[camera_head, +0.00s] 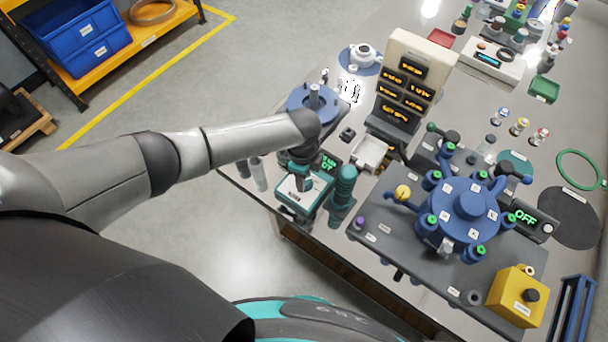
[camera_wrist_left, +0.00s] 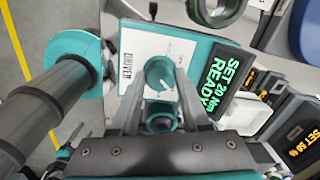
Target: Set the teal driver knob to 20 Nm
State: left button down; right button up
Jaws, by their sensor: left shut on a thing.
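The driver unit (camera_head: 292,203) is a teal box with a white top at the near left table corner. In the left wrist view its white panel (camera_wrist_left: 130,50) is labelled DRIVER and carries the round teal knob (camera_wrist_left: 159,71). My left gripper (camera_wrist_left: 160,84) is shut on the knob, one finger on each side; in the head view the gripper (camera_head: 303,182) points down onto the panel. The unit's display (camera_wrist_left: 219,86) shows green text reading SET 20 Nm READY. The knob is hidden by the gripper in the head view. My right gripper is not in view.
A teal ribbed driver (camera_head: 343,188) stands right beside the unit. A blue fixture (camera_head: 465,208) with green-topped posts stands on a dark plate to the right, near a display reading OFF. A beige panel with several orange displays (camera_head: 405,88) stands behind.

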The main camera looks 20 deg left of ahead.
pick_arm(q)
jog(key=shift+d, duration=0.1)
jog(key=shift+c, duration=1.9)
grip_release()
jog(key=shift+r, duration=0.1)
notch_tip(320, 180, up, 15)
jog(key=p, duration=0.3)
jog(key=shift+s+p, duration=0.3)
jog(key=shift+s, duration=0.05)
